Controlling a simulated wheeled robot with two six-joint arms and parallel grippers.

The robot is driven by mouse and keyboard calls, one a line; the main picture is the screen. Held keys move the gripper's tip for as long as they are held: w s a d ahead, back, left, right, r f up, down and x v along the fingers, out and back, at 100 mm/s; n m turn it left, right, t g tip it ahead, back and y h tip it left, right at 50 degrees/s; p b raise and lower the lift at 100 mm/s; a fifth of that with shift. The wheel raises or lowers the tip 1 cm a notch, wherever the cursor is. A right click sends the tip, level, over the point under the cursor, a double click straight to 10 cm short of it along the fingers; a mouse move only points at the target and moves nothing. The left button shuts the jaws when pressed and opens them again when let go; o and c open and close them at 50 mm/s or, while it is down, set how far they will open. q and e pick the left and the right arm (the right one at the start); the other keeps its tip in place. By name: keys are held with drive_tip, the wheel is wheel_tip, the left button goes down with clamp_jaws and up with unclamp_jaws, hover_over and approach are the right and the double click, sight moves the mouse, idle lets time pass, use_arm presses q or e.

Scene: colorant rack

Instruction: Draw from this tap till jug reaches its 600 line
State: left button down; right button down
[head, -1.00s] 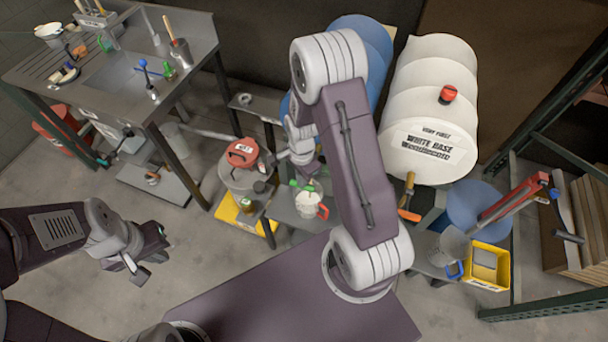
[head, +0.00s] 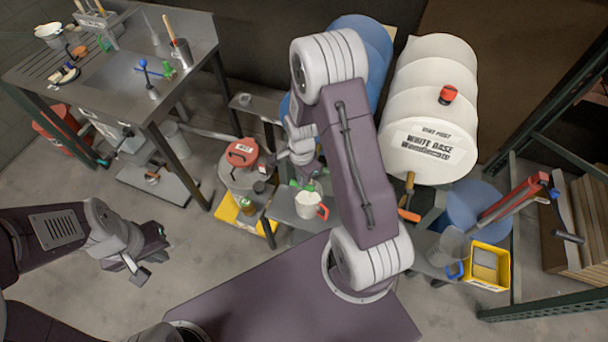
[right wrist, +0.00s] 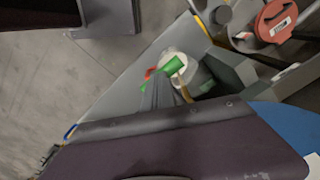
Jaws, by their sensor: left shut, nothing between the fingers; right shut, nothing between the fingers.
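The jug (head: 307,206), pale with a red handle, stands on a low grey stand under a green-handled tap (head: 309,186). In the right wrist view, the jug (right wrist: 197,78) shows beside and below the green tap handle (right wrist: 173,66). The 600 line and liquid level are too small to read. My right gripper (right wrist: 162,84) is shut and empty, with its fingertips close to the green handle; I cannot tell whether they touch. In the head view my right arm partly hides this area. My left gripper (head: 143,276) is shut and empty over the floor at left.
A white drum labelled White Base (head: 432,110) lies at right, with an orange-handled tap (head: 408,200). A red-lidded grey pot (head: 241,160) stands left of the jug. A clear container (head: 450,247) and yellow bin (head: 490,268) stand at right. A steel sink bench is at upper left.

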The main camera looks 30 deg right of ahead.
wheel_tip(320, 180, up, 4)
drive_tip(key=p, duration=0.3)
drive_tip(key=shift+f, duration=0.25)
wheel_tip(320, 180, up, 5)
drive_tip(key=p, duration=0.5)
idle(1.4)
